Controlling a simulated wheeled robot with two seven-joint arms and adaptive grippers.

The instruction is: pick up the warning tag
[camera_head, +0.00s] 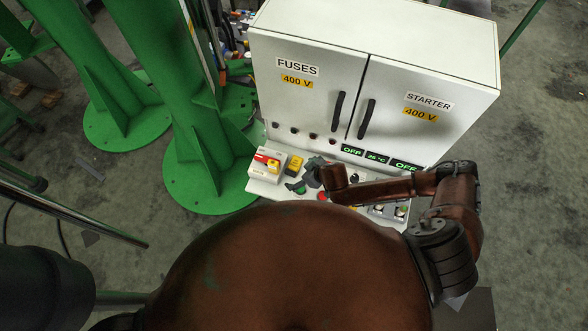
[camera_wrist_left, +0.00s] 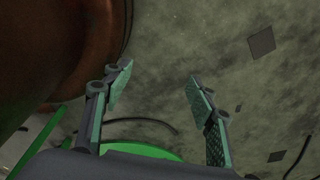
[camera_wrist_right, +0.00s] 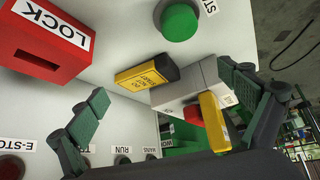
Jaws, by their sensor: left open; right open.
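The warning tag (camera_head: 294,165) is a small yellow block with a dark end, lying on the sloped control panel of the white cabinet. In the right wrist view the tag (camera_wrist_right: 147,77) shows dark lettering that seems to read "DO NOT START". My right gripper (camera_head: 311,173) is over the panel, just right of the tag in the head view. In the right wrist view its fingers (camera_wrist_right: 162,92) are spread, with the tag seen between them and nothing held. My left gripper (camera_wrist_left: 160,84) is open and empty above the floor, well away from the panel.
A grey switch box with a red and yellow handle (camera_head: 267,162) stands left of the tag. A red LOCK box (camera_wrist_right: 45,45) and a green button (camera_wrist_right: 179,21) are close by. The white cabinet (camera_head: 400,75) rises behind the panel; green columns (camera_head: 190,100) stand left.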

